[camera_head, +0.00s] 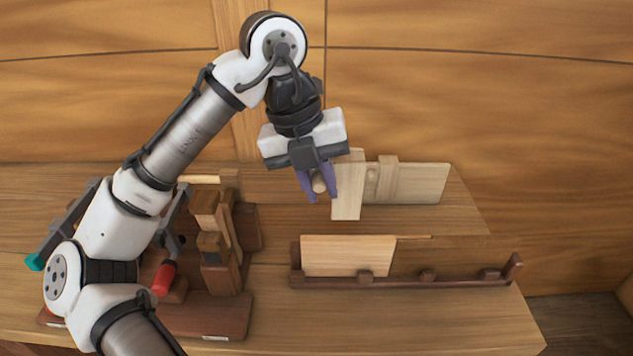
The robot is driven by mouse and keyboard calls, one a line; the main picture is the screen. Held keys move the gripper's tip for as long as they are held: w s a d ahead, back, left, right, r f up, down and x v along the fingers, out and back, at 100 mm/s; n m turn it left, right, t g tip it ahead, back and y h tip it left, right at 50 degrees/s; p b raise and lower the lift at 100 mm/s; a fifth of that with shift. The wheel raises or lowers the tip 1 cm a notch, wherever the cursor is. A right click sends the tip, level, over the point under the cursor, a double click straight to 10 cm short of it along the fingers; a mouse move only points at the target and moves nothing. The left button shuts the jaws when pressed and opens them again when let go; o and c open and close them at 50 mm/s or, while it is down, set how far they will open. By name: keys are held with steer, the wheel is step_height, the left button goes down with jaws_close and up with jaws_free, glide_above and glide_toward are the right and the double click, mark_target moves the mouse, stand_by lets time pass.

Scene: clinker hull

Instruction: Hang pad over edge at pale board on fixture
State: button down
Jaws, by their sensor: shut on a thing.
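My gripper (318,190) has purple fingers and is above the table, behind the fixture. It is shut on a round tan knob, which seems to belong to the pad (347,195), a pale upright wooden piece just right of the fingers. The join between knob and pad is hard to see. The fixture (440,279) is a long dark wooden rack with small blocks along its front. The pale board (347,256) stands in the left part of the fixture, its top edge bare. The pad is apart from this board, farther back in the picture.
Another pale board (420,184) with an upright block stands behind the pad, to its right. Left of the fixture is a brown wooden stand (222,240) with several blocks; a red-handled tool (163,278) is beside it. The table (420,322) is clear in front of the fixture.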

step_height(320, 180, down, 18)
steer(key=b, duration=1.4)
steer(key=shift+r+b, duration=0.25)
steer(key=shift+b, duration=0.15)
steer(key=shift+f, duration=0.2)
steer(key=c, duration=1.2)
jaws_free()
steer(key=shift+c, duration=0.2)
steer(key=p+v, duration=0.1)
steer(key=v, duration=1.2)
steer(key=shift+r, duration=0.35)
steer(key=shift+a, duration=0.1)
